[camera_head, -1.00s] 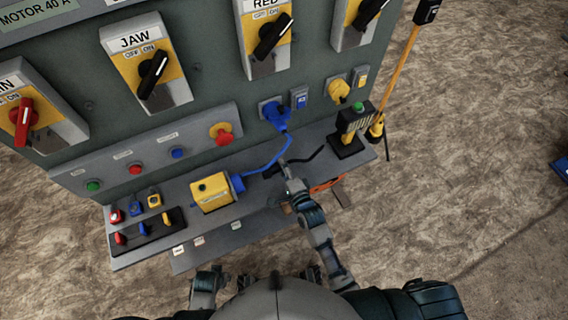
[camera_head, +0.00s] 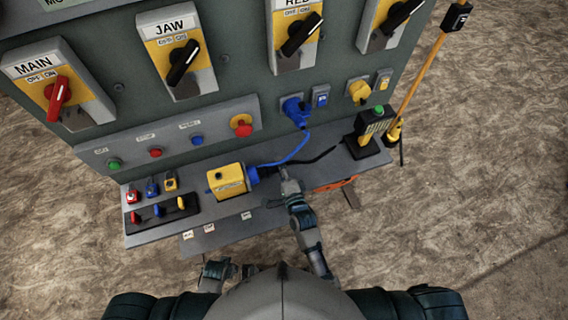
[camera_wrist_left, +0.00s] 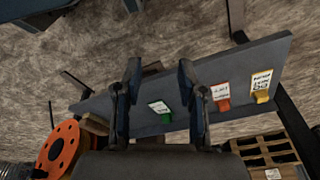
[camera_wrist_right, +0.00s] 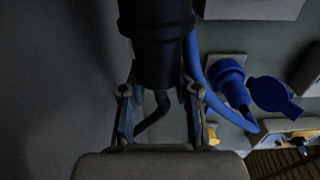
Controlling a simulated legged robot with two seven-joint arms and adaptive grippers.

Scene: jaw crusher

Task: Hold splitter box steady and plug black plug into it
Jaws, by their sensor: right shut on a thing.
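The yellow splitter box (camera_head: 229,181) sits on the shelf below the switch panel, a blue cable running from its right side to a blue socket. My right gripper (camera_head: 287,180) is shut on the black plug (camera_wrist_right: 155,40), right of the box. The plug is close to the box's right end; I cannot tell whether it is inserted. In the right wrist view, my right gripper (camera_wrist_right: 157,92) has its fingers on both sides of the plug, and a black cable hangs behind. My left gripper (camera_wrist_left: 158,85) is open and empty near the shelf's front edge, apart from the box.
The shelf (camera_wrist_left: 145,112) carries green, red and yellow tags. Small padlocks (camera_head: 152,188) stand at its left end. A black-and-yellow device (camera_head: 370,132) with a green button stands at its right. A blue plug (camera_wrist_right: 228,78) is in a panel socket. An orange reel (camera_wrist_left: 62,148) lies below.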

